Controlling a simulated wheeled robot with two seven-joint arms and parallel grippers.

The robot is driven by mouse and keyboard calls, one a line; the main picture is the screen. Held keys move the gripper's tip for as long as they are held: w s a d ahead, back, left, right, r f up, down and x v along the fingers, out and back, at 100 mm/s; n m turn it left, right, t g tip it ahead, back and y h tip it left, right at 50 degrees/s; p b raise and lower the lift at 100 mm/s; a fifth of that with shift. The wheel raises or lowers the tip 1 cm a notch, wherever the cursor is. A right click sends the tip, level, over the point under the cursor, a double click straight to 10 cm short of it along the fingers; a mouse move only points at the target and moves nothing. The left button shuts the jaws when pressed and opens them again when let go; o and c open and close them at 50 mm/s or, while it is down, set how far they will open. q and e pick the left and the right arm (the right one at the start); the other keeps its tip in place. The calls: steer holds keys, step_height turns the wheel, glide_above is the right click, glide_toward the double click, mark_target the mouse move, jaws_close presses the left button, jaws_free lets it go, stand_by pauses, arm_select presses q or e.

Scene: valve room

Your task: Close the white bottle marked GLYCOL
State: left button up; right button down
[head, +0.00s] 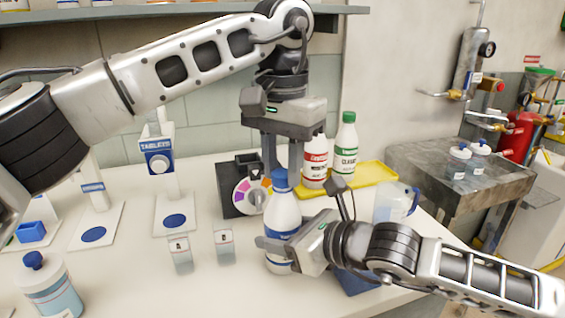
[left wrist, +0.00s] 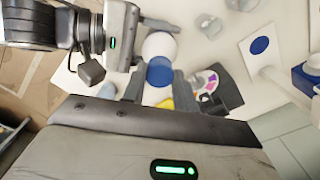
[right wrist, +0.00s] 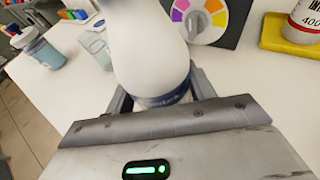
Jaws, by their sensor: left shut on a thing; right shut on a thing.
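A white bottle (head: 283,216) with a blue label band stands upright on the pale table; its marking is not readable here. A blue cap (head: 280,181) sits at the top of its neck; whether it is threaded on cannot be told. My left gripper (head: 282,168) comes down from above and is shut on the cap; the left wrist view shows the cap (left wrist: 160,72) between its fingers. My right gripper (head: 284,250) is shut on the lower body of the bottle, which the right wrist view also shows (right wrist: 150,55).
A colour-wheel device (head: 247,196) stands close behind the bottle. A yellow tray (head: 375,176) holds a red-labelled bottle (head: 315,162) and a green-capped bottle (head: 345,145). A clear jug (head: 391,203) is to the right. Another blue-capped bottle (head: 47,287) stands front left.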

stand_by(0.3)
arm_select(q)
steer(key=o, duration=0.9)
steer(key=shift+o, duration=0.2)
steer(key=shift+r, duration=2.3)
steer(key=shift+c, duration=0.4)
